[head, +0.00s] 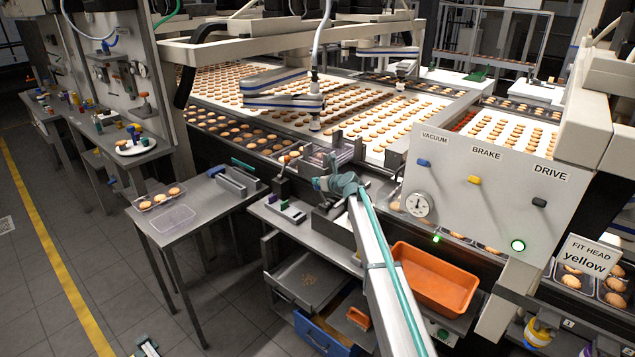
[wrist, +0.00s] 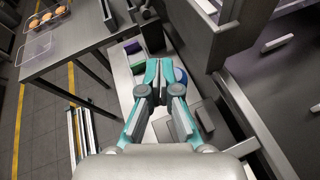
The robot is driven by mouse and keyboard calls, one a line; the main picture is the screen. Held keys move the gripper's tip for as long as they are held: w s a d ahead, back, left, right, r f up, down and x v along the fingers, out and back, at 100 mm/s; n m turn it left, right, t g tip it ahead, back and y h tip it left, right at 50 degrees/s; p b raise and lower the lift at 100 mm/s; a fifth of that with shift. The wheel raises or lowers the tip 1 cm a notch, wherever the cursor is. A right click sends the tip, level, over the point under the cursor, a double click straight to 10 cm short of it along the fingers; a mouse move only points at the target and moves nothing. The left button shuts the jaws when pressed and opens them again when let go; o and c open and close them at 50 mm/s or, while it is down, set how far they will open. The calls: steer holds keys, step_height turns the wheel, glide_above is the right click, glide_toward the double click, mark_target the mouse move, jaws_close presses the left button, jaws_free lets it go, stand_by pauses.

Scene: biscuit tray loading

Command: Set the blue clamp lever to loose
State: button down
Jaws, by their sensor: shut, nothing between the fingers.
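My gripper (head: 318,183) is shut and empty above the narrow grey bench in front of the conveyor. In the wrist view its teal fingertips (wrist: 159,68) are together. A rounded blue part (wrist: 180,76) shows just behind the right finger, partly hidden by it; I cannot tell whether it is the clamp lever's handle or whether the finger touches it. On the white panel a blue lever (head: 424,163) sits under the word VACUUM, well to the right of my gripper. No loose marking is readable.
A side table (head: 185,217) with biscuits in a clear tray (head: 160,198) stands left. A sign (head: 590,255) reads "FIT HEAD yellow".

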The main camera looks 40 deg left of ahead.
steer(key=s+d+r, duration=0.1)
steer(key=s+r, duration=0.1)
steer(key=r, duration=0.4)
steer(key=s+d+r, duration=0.2)
steer(key=r, duration=0.4)
steer(key=shift+d+b, duration=0.3)
steer(key=shift+b, duration=0.05)
